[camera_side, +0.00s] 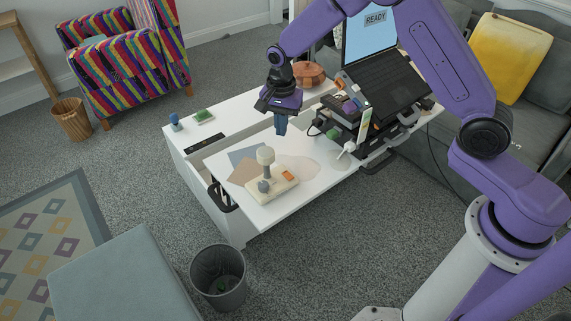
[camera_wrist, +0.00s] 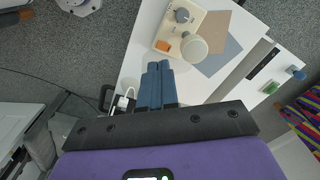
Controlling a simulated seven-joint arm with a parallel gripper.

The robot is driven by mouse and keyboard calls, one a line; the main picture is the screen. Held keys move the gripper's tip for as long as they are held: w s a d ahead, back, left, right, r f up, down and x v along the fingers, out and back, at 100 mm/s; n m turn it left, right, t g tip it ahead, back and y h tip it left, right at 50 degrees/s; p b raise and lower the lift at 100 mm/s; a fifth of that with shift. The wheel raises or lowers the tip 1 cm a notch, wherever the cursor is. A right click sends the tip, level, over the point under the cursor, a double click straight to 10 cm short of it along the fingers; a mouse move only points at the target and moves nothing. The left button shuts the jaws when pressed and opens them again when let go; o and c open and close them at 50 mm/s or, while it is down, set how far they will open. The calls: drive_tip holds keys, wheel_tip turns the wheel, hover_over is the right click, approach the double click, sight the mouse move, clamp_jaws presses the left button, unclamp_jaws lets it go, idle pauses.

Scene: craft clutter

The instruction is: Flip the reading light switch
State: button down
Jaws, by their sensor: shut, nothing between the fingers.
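A cream base unit (camera_side: 272,187) sits on the white table and looks like the reading light. It bears a pale round-topped post (camera_side: 265,156), a blue-grey knob (camera_side: 264,186) and an orange piece (camera_side: 290,170) that may be the switch. The wrist view shows the base (camera_wrist: 201,20), the round top (camera_wrist: 194,51) and the orange piece (camera_wrist: 163,46). My gripper (camera_side: 281,130) is shut and empty, pointing down over the table behind the unit. In the wrist view its blue fingertips (camera_wrist: 158,66) appear just below the orange piece, but the side view shows them apart from the unit.
A laptop (camera_side: 380,80) and stacked clutter stand right of my gripper. A copper pot (camera_side: 308,74) is behind it. Blue and brown sheets (camera_side: 243,171) lie left of the unit. A green-topped item (camera_side: 203,116) is at the table's far left. A bin (camera_side: 218,276) stands in front.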

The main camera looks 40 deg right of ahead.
drive_tip(key=w+d+f+m, duration=0.6)
drive_tip(key=f+m, duration=0.1)
drive_tip(key=f, duration=0.1)
drive_tip(key=shift+f, duration=0.4)
drive_tip(key=shift+s, duration=0.1)
wheel_tip(320, 180, down, 14)
idle(0.3)
drive_tip(key=shift+f, duration=0.25)
drive_tip(key=shift+r, duration=0.2)
idle(0.3)
drive_tip(key=shift+r, duration=0.65)
wheel_tip(320, 180, up, 14)
drive_tip(key=w, duration=0.2)
drive_tip(key=shift+w, duration=0.3)
drive_tip(key=shift+f, duration=0.1)
